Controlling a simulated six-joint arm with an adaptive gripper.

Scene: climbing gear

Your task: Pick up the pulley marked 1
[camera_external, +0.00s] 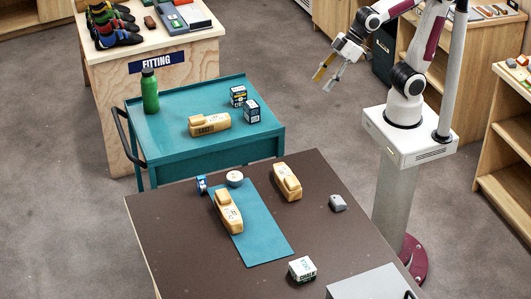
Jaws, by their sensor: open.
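My gripper (321,85) is open and empty, at the upper right, raised well above the floor and away from the dark table. I cannot make out a number 1 on anything, so I cannot tell which thing is the pulley marked 1. On the dark table stand a small blue-and-white item (201,184) at the back left and a small grey item (338,203) at the right. Two tan, block-like items with dark lettering are there too: one (229,213) on the blue mat, one (287,182) right of it. A similar tan item (209,124) lies on the teal cart.
The dark table (180,245) also holds a blue mat (266,246), a round tin (234,178), a white-and-green box (302,269) and a grey panel (370,285). The teal cart (170,150) behind carries a green bottle (150,91) and two dark-blue boxes (251,111).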

